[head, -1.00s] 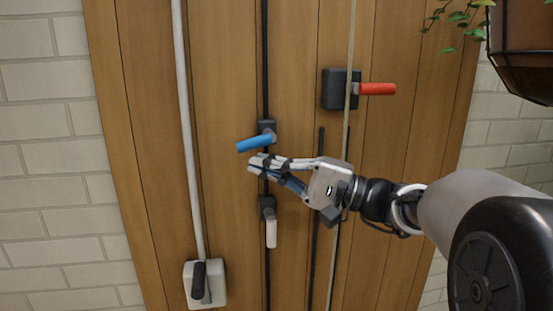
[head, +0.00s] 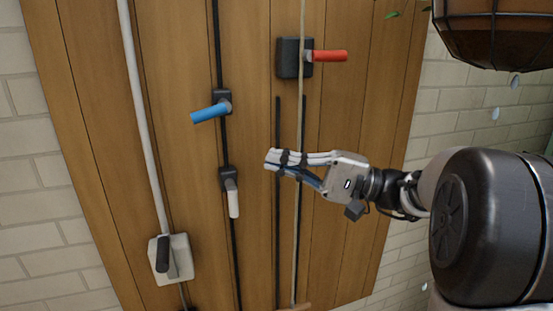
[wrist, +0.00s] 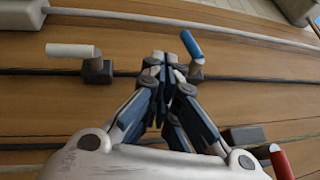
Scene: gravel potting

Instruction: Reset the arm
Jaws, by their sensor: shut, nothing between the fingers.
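My gripper (head: 272,159) is shut and empty in front of the wooden panel (head: 180,160), to the right of the blue handle (head: 210,113) and the white handle (head: 233,200) in the head view. No handle is between its fingers. In the wrist view its fingertips (wrist: 160,62) are together, with the white handle (wrist: 70,50) to the left and the blue handle (wrist: 191,46) to the right. The arm reaches in from the right side of the head view.
A red handle (head: 330,56) sits on a black box (head: 291,60) at upper right. A light switch box (head: 180,260) with a black lever is at lower left. A hanging planter (head: 500,32) is at top right, with drops below it. Brick wall (head: 30,170) flanks the panel.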

